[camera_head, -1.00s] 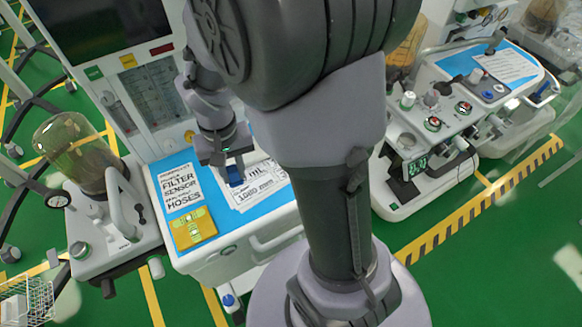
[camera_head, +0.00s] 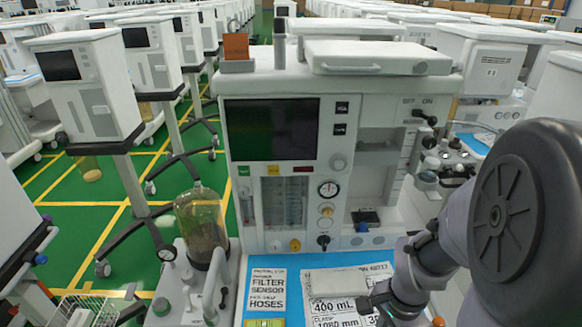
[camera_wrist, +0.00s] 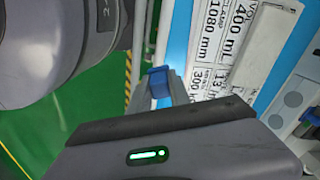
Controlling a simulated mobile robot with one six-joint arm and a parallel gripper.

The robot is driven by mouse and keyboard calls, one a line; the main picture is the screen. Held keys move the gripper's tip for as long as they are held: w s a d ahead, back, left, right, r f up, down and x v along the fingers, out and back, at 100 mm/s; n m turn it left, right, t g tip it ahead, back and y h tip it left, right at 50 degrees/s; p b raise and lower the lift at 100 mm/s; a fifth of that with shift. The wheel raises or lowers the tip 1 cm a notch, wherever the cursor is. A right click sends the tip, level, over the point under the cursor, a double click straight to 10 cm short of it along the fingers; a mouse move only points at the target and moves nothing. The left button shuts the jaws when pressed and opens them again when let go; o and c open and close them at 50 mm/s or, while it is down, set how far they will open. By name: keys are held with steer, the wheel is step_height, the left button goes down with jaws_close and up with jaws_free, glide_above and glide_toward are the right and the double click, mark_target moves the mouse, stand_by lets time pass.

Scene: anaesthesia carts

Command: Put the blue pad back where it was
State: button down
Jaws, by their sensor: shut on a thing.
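The blue pad (camera_wrist: 158,76) is a small blue block in the wrist view. My gripper (camera_wrist: 157,88) is shut on it, with a grey finger on either side. Behind it in that view lie the cart's white label sheets (camera_wrist: 222,40) on a light blue top, with green floor to the left. In the head view my wrist (camera_head: 408,285) is over the right part of the cart's blue work surface (camera_head: 262,258). The pad and fingertips cannot be made out there.
The cart's screen and gauge panel (camera_head: 272,130) rises behind the work surface. A small dark item (camera_head: 366,216) sits on its lower ledge. Other carts crowd the background.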

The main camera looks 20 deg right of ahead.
steer(key=w+d, duration=0.1)
steer(key=w, duration=0.1)
steer(key=w+d+f+b, duration=0.1)
steer(key=w+d, duration=0.1)
steer(key=w+d+f, duration=0.1)
steer(key=w+d, duration=0.1)
steer(key=shift+w+d+b, duration=0.2)
steer(key=shift+w+b, duration=0.1)
steer(key=shift+b, duration=0.05)
steer(key=shift+f+b, duration=1.2)
steer(key=shift+f, duration=0.6)
steer(key=c, duration=1.2)
jaws_free()
steer(key=shift+r, duration=0.15)
